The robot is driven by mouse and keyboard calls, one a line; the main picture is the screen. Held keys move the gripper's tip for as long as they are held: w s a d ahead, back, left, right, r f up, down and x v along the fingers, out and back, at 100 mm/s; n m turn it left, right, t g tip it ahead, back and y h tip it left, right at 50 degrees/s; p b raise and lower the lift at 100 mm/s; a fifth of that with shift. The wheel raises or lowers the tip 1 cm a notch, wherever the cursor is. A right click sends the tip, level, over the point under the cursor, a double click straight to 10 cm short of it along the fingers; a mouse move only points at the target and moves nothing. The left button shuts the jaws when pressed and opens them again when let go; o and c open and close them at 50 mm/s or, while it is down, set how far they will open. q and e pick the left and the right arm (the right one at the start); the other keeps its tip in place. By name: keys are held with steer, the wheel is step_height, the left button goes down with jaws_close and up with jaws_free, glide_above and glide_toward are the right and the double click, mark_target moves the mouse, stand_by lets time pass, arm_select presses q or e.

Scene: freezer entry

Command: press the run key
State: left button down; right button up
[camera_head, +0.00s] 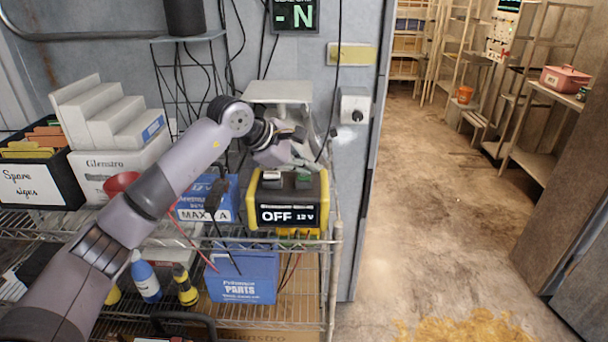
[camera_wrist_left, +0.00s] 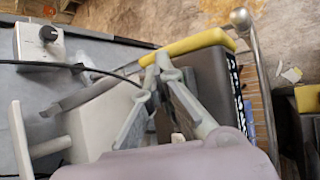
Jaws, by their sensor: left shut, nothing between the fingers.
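A yellow and black power unit (camera_head: 288,198) stands on the wire shelf, its front display (camera_head: 288,214) reading "OFF 12 V". On its top edge are a pale key (camera_head: 271,178) and a green key (camera_head: 303,179); no label on either can be read. My left gripper (camera_head: 306,163) is shut and empty just above and behind the keys, nearer the green one. I cannot tell whether it touches. In the left wrist view, the fingers (camera_wrist_left: 163,72) are over the unit's dark top and yellow edge (camera_wrist_left: 200,42); the keys are hidden there. My right gripper is not in view.
A grey stand (camera_head: 280,92) rises behind the unit, and a wall box with a knob (camera_head: 353,105) is to the right. Loose cables hang close by. Blue boxes (camera_head: 242,278), bottles and a stepped white rack (camera_head: 105,115) crowd the shelves. The floor at right is open.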

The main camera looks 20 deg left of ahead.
mark_target(305, 177)
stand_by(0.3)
arm_select(q)
steer(key=shift+r, duration=0.25)
steer(key=shift+r+p, duration=0.55)
steer(key=shift+r, duration=0.05)
step_height(305, 177, up, 5)
steer(key=p, duration=0.3)
stand_by(0.4)
